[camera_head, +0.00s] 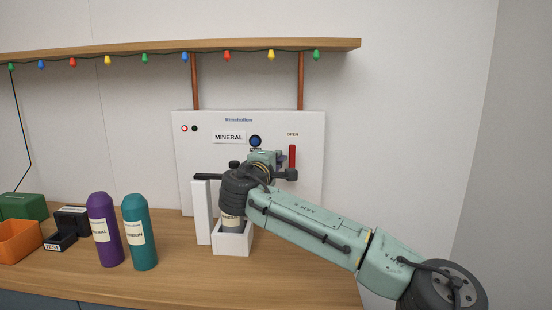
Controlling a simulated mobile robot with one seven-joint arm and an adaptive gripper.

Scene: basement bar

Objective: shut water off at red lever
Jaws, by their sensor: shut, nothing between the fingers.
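The red lever (292,156) stands upright on the right side of a white panel (310,185), under a label reading OPEN (292,134). Its lower end is partly hidden by my arm's end. My gripper (290,174) is in front of the panel, just below the visible red part of the lever. It is shut and empty. I cannot tell from this view whether it touches the lever. A blue round knob (255,141) sits left of the lever, next to a MINERAL label (228,137).
A white square holder (233,243) with a bottle in it stands under my wrist. Purple (103,230) and teal (140,232) bottles, an orange bin (18,241) and a green box (24,206) stand left. A shelf (200,46) with coloured bulbs runs above. The counter's right end is clear.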

